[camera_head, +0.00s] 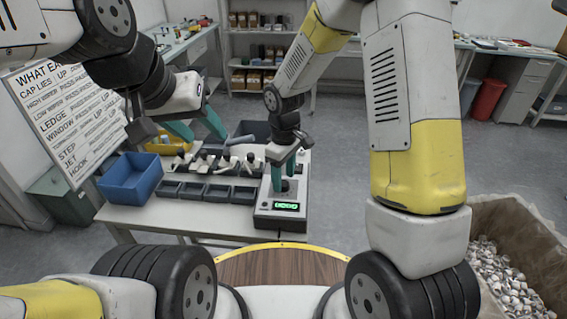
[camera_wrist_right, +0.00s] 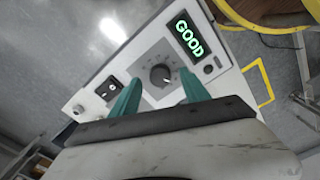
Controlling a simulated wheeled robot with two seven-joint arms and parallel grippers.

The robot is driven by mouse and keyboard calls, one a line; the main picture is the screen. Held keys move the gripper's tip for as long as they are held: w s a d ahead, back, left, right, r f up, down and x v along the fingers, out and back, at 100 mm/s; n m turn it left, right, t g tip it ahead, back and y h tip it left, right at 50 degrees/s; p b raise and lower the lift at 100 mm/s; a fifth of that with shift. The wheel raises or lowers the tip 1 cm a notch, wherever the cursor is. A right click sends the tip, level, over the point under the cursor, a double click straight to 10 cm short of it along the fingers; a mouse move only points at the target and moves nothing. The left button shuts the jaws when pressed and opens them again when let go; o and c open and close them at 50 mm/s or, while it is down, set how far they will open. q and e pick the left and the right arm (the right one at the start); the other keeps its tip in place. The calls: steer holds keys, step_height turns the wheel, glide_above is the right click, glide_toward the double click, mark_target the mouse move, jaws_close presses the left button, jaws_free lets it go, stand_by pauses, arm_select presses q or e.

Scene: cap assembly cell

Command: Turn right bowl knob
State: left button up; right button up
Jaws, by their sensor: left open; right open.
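The control box (camera_head: 268,222) stands at the right end of the white table, with a lit green display (camera_head: 287,206). In the right wrist view the display (camera_wrist_right: 188,38) reads "GOOD". A round dark knob (camera_wrist_right: 160,75) with a dial scale sits on the panel below it. A smaller black control (camera_wrist_right: 110,89) is to its left. My right gripper (camera_head: 284,176) is over the box, open, its teal fingertips (camera_wrist_right: 160,92) either side of the round knob in the wrist picture; contact cannot be told. My left gripper (camera_head: 197,128) is open and empty above the back of the table.
A blue bin (camera_head: 131,189) stands at the table's left, with a yellow bin (camera_head: 163,149) and a dark bin (camera_head: 252,128) behind. Small dark trays (camera_head: 218,194) line the front. A lettered sign (camera_head: 65,115) stands left. A large crate (camera_head: 510,203) of small parts is at right.

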step_height(320, 180, up, 6)
steer(key=shift+r, duration=0.15)
stand_by(0.3)
steer(key=shift+d+r, duration=0.1)
steer(key=shift+r, duration=0.15)
step_height(320, 180, up, 6)
steer(key=m+t, duration=0.1)
steer(key=m, duration=0.1)
glide_above(285, 183)
steer(key=s+d, duration=0.2)
steer(key=d, duration=0.2)
steer(key=s+d+r+m+t+y, duration=0.1)
steer(key=s+d+r+m+t, duration=0.2)
steer(key=r, duration=0.4)
steer(key=s+d+r+m+t, duration=0.1)
steer(key=s+d+r+m, duration=0.2)
steer(key=s, duration=0.3)
steer(key=s+d+r+m+t+y, duration=0.1)
steer(key=s+d+r+m, duration=0.2)
steer(key=s, duration=0.3)
steer(key=shift+d, duration=0.15)
steer(key=shift+r, duration=0.1)
stand_by(3.2)
